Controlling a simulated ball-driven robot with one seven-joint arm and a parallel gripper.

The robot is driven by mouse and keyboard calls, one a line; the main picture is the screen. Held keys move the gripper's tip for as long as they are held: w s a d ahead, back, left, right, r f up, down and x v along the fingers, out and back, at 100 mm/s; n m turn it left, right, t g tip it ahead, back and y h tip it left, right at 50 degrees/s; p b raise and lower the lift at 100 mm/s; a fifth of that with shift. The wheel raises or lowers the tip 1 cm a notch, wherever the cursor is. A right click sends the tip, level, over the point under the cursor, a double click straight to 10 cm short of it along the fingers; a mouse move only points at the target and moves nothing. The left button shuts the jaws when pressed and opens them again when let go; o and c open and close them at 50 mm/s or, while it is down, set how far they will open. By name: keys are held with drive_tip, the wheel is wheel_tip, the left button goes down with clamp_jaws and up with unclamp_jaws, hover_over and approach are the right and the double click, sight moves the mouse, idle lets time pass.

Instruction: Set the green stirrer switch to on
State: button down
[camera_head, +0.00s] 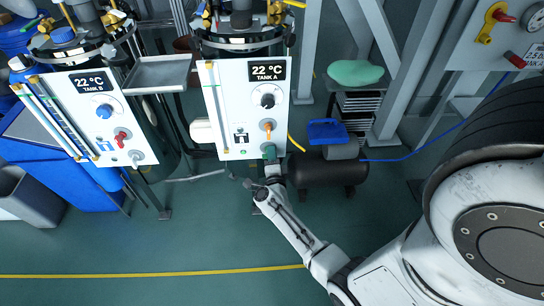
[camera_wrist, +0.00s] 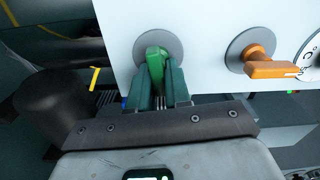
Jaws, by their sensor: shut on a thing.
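The green stirrer switch (camera_wrist: 155,66) sits on a round grey plate (camera_wrist: 140,44) near the corner of the white panel in the wrist view. My gripper (camera_wrist: 157,82) has its two green-grey fingers on either side of the switch lever and is shut on it. In the head view, my gripper (camera_head: 272,168) is at the bottom edge of the TANK A panel (camera_head: 238,95). The green switch (camera_head: 269,151) shows just above it there. Part of the lever is hidden between the fingers. I cannot tell the switch's setting.
An orange switch (camera_wrist: 268,66) is beside the green one on the same panel. A black knob (camera_head: 267,100) and a 22 °C display (camera_head: 267,70) are higher up. The TANK B panel (camera_head: 90,115) stands to the left. A dark cylinder (camera_head: 325,172) lies right of my gripper.

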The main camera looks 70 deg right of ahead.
drive_tip(key=shift+f+m, duration=0.2)
drive_tip(key=shift+m, duration=0.4)
drive_tip(key=c, duration=1.2)
unclamp_jaws()
drive_tip(key=shift+o, duration=0.2)
drive_tip(key=p+v, duration=0.2)
drive_tip(key=v, duration=0.9)
drive_tip(key=shift+w, duration=0.1)
